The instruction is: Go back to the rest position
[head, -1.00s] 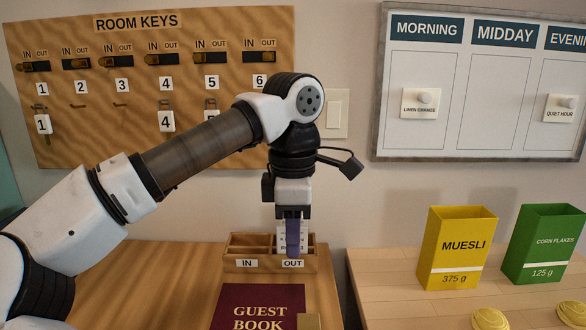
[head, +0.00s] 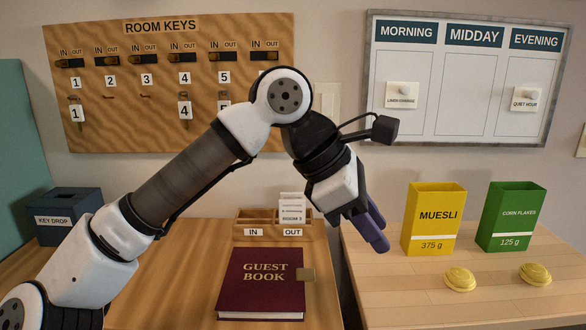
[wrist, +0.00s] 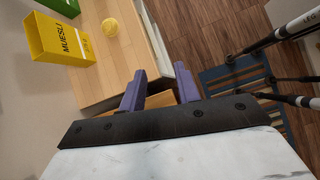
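My gripper (head: 374,228) is in the air over the gap between the desk and the light wooden counter, right of the IN/OUT tray. In the wrist view its two purple fingers (wrist: 160,92) stand apart with nothing between them. White cards (head: 291,207) stand upright in the OUT compartment of the wooden tray (head: 262,233). My arm covers part of the room keys board.
A guest book (head: 262,285) lies before the tray. A key drop box (head: 68,208) stands at left. Muesli (head: 435,235) and corn flakes (head: 511,230) boxes and two yellow discs sit on the counter (head: 430,300). The wall holds a key board (head: 120,125) and a schedule board (head: 467,95).

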